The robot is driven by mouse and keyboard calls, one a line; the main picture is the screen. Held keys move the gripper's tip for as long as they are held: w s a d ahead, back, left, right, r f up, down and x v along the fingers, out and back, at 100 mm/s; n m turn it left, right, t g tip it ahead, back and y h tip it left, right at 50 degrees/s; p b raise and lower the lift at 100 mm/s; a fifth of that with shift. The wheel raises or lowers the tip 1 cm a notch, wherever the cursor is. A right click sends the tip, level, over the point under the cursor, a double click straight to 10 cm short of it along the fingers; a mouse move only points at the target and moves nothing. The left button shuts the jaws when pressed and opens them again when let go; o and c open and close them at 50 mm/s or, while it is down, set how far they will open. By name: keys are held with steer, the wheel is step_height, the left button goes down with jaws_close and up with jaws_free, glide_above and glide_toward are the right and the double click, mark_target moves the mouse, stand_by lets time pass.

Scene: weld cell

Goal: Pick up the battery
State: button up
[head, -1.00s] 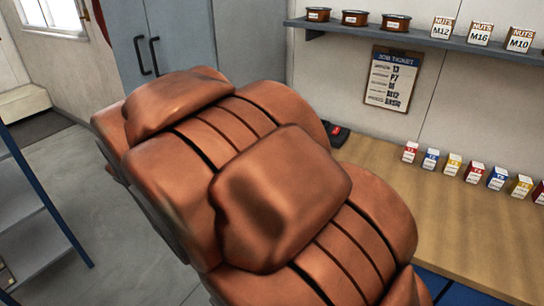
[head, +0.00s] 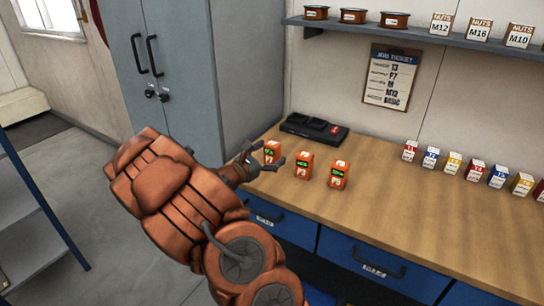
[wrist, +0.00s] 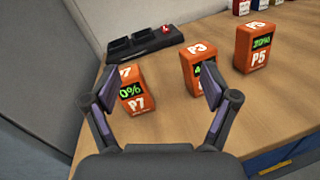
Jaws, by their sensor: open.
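Three orange batteries with green displays stand upright on the wooden bench. The left one, marked P7 (head: 272,152), also shows in the wrist view (wrist: 132,94), its left side partly behind a finger; its display ends in "0%". The middle one, P3 (head: 304,165), is in the wrist view (wrist: 192,68), its lower right covered by the other finger. The right one, P5 (head: 338,175), is clear in the wrist view (wrist: 257,46). My gripper (head: 270,156) is open and empty close to P7; its fingers (wrist: 158,88) spread wide in the wrist view. I cannot tell whether they touch P7.
A black charger-like tray (head: 313,130) with a red label lies behind the batteries. Small coloured boxes (head: 453,163) line the bench's back. A job ticket (head: 389,77) on the wall reads P7. A grey cabinet (head: 185,70) stands left; blue drawers (head: 375,262) are below.

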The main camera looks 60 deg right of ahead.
mark_target(269, 154)
steer(key=w+f+n+t, duration=0.1)
steer(key=f, duration=0.1)
steer(key=w+d+f+n+t, duration=0.1)
steer(key=w+f+n, duration=0.1)
steer(key=w+d+f+n+t, duration=0.1)
steer(key=w+f+n, duration=0.1)
steer(key=f, duration=0.1)
steer(key=shift+w+d+t, duration=0.25)
steer(key=shift+t, duration=0.15)
steer(key=shift+w+d+f+p, duration=0.1)
steer(key=shift+d+p, duration=0.75)
steer(key=shift+d, duration=1.1)
steer(key=shift+w+d+p, duration=0.1)
steer(key=shift+d+p, duration=0.7)
steer(key=shift+d, duration=1.1)
steer(key=shift+c, duration=0.4)
steer(key=c, duration=1.5)
steer(key=shift+o, duration=0.2)
